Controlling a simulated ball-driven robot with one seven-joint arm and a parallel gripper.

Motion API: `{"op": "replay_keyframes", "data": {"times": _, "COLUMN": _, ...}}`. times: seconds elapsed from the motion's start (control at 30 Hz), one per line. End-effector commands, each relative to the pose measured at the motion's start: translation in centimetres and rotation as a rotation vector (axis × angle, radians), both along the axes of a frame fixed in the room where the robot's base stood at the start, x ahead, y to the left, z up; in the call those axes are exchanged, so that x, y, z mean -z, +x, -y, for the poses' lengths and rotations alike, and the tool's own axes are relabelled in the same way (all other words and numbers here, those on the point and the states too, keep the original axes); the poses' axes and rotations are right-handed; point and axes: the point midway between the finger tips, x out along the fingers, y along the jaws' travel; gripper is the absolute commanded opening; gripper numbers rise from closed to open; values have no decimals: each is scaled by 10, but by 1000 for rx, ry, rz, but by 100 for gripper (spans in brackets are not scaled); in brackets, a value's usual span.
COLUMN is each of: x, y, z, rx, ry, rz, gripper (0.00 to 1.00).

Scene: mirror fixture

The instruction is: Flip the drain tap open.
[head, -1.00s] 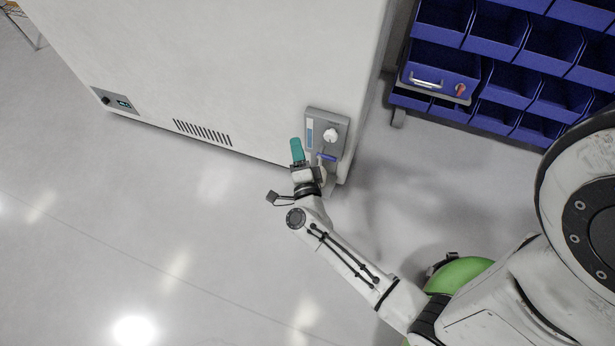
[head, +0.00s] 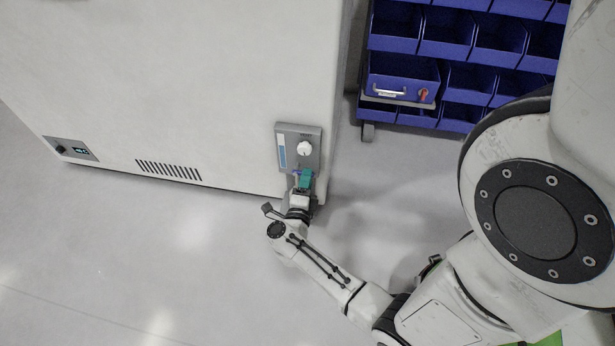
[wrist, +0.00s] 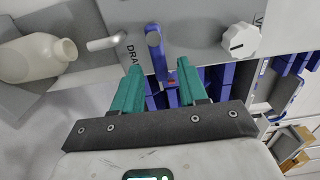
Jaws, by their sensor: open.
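The drain tap's blue lever (wrist: 155,52) shows in the wrist view beside a partly hidden "DRA…" label on the grey panel (head: 287,135). A pale spout (wrist: 104,43) sticks out left of the lever. My gripper (head: 305,181) has teal fingers, which are apart with nothing gripped. In the wrist view the lever appears between the two fingertips; I cannot tell whether either finger touches it. In the head view the fingers cover most of the lever and the panel's lower part.
A white knob (wrist: 240,40) sits on the same panel, right of the lever. A white bottle (wrist: 36,58) lies left of the spout in the wrist view. A rack of blue bins (head: 446,40) stands to the right. The floor (head: 150,260) in front is clear.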

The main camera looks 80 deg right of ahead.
Motion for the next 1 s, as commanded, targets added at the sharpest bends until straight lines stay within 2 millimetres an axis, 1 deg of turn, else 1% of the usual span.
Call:
{"op": "replay_keyframes", "data": {"times": 0.03, "x": 1, "y": 0, "z": 8, "rx": 2, "ry": -2, "rz": 2, "gripper": 43}}
{"op": "replay_keyframes", "data": {"times": 0.2, "x": 1, "y": 2, "z": 24, "rx": 0, "ry": -1, "rz": 0, "gripper": 43}}
{"op": "replay_keyframes", "data": {"times": 0.33, "x": 0, "y": 3, "z": 29, "rx": 0, "ry": -1, "rz": 0, "gripper": 43}}
{"op": "replay_keyframes", "data": {"times": 0.57, "x": -1, "y": 3, "z": 29, "rx": -1, "ry": -1, "rz": 0, "gripper": 43}}
{"op": "replay_keyframes", "data": {"times": 0.67, "x": -1, "y": 3, "z": 29, "rx": -1, "ry": -1, "rz": -1, "gripper": 35}}
{"op": "replay_keyframes", "data": {"times": 1.0, "x": 0, "y": 3, "z": 29, "rx": -1, "ry": -1, "rz": -1, "gripper": 2}}
